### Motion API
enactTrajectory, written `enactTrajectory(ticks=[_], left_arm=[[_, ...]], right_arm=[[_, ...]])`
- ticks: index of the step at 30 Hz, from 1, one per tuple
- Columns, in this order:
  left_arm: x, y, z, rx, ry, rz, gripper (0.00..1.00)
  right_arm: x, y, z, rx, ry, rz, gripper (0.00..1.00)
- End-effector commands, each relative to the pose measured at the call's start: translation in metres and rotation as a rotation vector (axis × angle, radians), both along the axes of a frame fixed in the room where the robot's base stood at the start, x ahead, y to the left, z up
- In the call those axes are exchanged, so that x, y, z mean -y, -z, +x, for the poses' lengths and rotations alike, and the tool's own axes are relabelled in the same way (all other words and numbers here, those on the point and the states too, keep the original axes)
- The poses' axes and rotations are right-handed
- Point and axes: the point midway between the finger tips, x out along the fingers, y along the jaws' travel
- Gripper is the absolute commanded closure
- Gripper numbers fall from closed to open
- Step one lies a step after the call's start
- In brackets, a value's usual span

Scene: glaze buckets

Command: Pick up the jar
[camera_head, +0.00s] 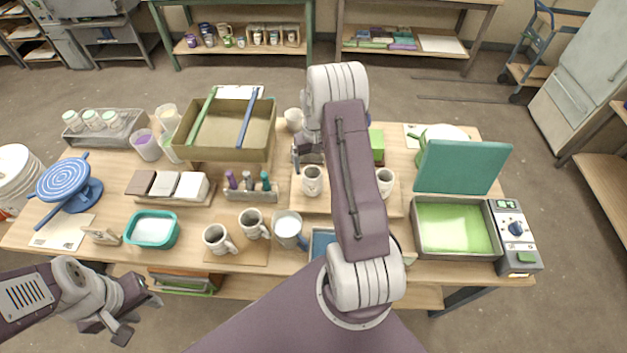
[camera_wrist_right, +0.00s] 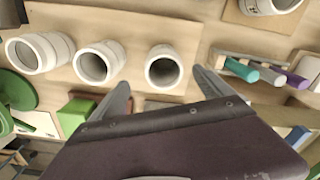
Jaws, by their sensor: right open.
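Three pale cylindrical vessels with open tops stand in a row on a wooden board. In the head view I see the left one (camera_head: 312,181) and the right one (camera_head: 385,182); my right arm hides the middle one. The right wrist view shows all three: one near the fingers (camera_wrist_right: 164,69), a middle one (camera_wrist_right: 98,63) and a far one (camera_wrist_right: 40,53). Lidded jars (camera_head: 93,119) stand in a grey tray at the back left. I cannot tell which is the task's jar. My right gripper (camera_head: 308,158) is open and empty, behind the left vessel. My left gripper (camera_head: 136,314) is open and empty off the table's front.
Coloured tools (camera_head: 248,183) in a holder stand left of the board. Mugs (camera_head: 219,239) and a blue-grey pitcher (camera_head: 289,230) are at the front. An olive box (camera_head: 229,131) stands behind; a green-filled basin (camera_head: 455,228) is on the right.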

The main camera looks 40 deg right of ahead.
Motion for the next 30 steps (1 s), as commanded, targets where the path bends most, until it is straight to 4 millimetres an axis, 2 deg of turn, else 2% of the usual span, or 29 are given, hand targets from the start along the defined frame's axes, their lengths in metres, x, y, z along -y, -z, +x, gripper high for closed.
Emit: enactTrajectory(ticks=[3, 9, 15, 19, 23, 30], left_arm=[[0.000, -0.003, 0.000, 0.000, 0.000, 0.000, 0.64], [0.000, -0.013, 0.000, 0.000, 0.000, 0.000, 0.64], [0.000, -0.017, 0.000, 0.000, 0.000, 0.000, 0.64], [0.000, -0.032, 0.000, 0.000, 0.000, 0.000, 0.64], [0.000, -0.033, 0.000, 0.000, 0.000, 0.000, 0.64], [0.000, -0.032, 0.000, 0.000, 0.000, 0.000, 0.64]], right_arm=[[0.000, 0.005, 0.000, -0.003, 0.000, 0.001, 0.09], [-0.001, 0.034, 0.000, -0.002, 0.000, 0.001, 0.09], [-0.002, 0.044, 0.000, -0.002, -0.001, 0.001, 0.09], [-0.006, 0.066, -0.002, -0.004, -0.001, 0.003, 0.09], [-0.005, 0.086, -0.001, -0.001, 0.000, -0.001, 0.09], [-0.005, 0.091, 0.000, 0.002, 0.000, -0.002, 0.09]])
